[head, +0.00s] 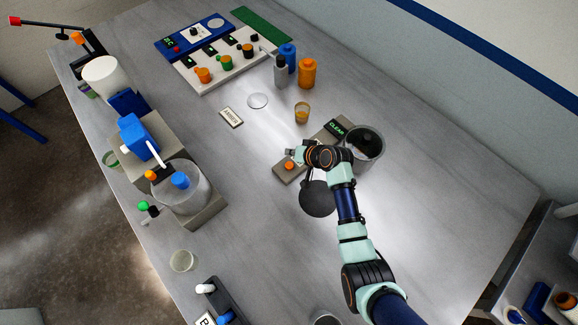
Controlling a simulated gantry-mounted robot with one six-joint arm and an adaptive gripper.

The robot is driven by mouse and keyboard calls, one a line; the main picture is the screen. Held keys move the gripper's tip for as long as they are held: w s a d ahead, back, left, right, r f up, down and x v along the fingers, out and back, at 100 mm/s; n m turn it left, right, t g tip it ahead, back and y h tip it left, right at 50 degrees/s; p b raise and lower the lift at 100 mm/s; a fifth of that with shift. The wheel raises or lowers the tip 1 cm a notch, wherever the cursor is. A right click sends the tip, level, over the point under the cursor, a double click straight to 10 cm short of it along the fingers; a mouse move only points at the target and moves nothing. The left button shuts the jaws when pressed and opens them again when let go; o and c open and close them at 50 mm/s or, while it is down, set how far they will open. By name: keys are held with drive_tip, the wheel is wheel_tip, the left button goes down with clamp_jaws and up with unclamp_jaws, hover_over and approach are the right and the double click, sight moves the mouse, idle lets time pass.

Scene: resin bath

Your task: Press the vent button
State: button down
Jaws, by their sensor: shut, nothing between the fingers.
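A small orange-red button (289,166) sits at the near left end of a long grey-brown panel (283,176). I cannot read a label on it, so I cannot tell for sure that it is the vent button. My gripper (291,152) is over the same panel, just above the button in the picture. It is shut and empty. I cannot tell whether it touches anything. A small dark display reading CLEAR (336,128) is at the panel's far right end. My wrist hides the middle of the panel.
A grey pot (368,142) stands right of the panel, close to my arm. A dark round thing (317,198) is below my wrist. A small amber cup (302,112) stands behind. A clear vessel (183,190) is at left. The table right of my arm is clear.

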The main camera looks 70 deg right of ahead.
sight(287, 162)
wheel_tip(287, 162, down, 6)
drive_tip(key=b, duration=0.4)
drive_tip(key=shift+f, duration=0.15)
drive_tip(key=shift+f, duration=0.15)
idle(0.9)
drive_tip(key=shift+f+b, duration=0.3)
drive_tip(key=shift+b, duration=0.15)
drive_tip(key=shift+f+b, duration=0.4)
drive_tip(key=shift+f, duration=0.15)
idle(0.4)
drive_tip(key=shift+r, duration=0.1)
drive_tip(key=shift+a+r+p, duration=0.1)
drive_tip(key=shift+r+p, duration=0.8)
wheel_tip(287, 162, up, 5)
drive_tip(key=p, duration=0.4)
drive_tip(key=shift+r+p, duration=0.1)
drive_tip(key=shift+p, duration=0.3)
